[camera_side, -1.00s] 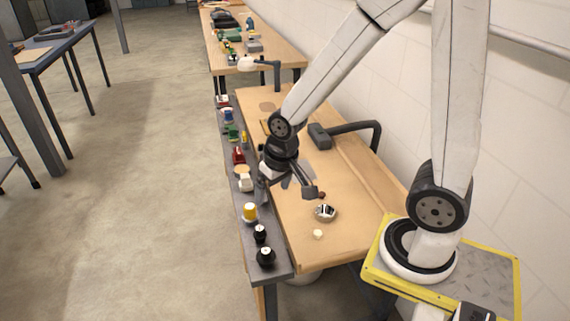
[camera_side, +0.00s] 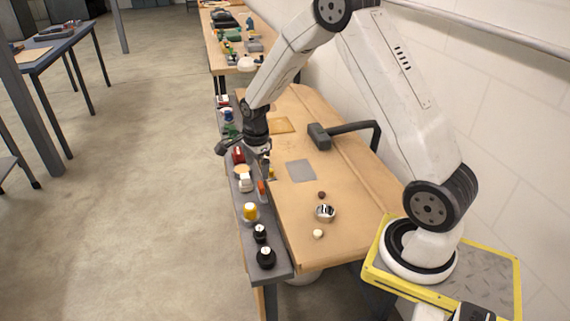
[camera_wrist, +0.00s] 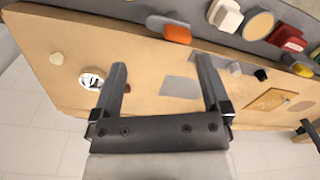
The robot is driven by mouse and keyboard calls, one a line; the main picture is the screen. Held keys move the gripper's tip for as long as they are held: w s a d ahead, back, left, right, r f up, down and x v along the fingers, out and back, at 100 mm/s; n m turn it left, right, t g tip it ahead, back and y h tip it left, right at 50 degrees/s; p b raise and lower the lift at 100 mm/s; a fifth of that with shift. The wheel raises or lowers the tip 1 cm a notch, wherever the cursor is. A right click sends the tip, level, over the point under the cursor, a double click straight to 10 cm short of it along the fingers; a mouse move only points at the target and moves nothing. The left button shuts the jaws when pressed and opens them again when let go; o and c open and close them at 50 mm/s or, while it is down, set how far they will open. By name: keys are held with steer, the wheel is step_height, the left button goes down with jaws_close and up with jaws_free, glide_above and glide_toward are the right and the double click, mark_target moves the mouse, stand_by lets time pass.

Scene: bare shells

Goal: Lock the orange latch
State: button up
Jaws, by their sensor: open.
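The orange latch (camera_side: 262,188) is on the grey strip along the left edge of the wooden bench, just below my gripper in the side view. My gripper (camera_side: 265,172) is over the bench edge, slightly up the strip from the latch. In the wrist view my gripper (camera_wrist: 161,64) is open, with nothing between its fingers. The gap between fingertips and latch is hard to judge.
A white switch (camera_side: 246,182) and a red part (camera_side: 238,155) sit close by on the strip. A yellow knob (camera_side: 250,211) and black knobs (camera_side: 266,257) stand nearer.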

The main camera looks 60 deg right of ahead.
mark_target(261, 184)
steer(key=d+m, duration=0.1)
steer(key=w+d+f+m, duration=0.1)
steer(key=m, duration=0.1)
steer(key=d+f+m, duration=0.1)
steer(key=shift+w+d+f+m, duration=0.25)
steer(key=shift+w+m, duration=0.05)
steer(key=shift+f, duration=3.9)
steer(key=c, duration=1.3)
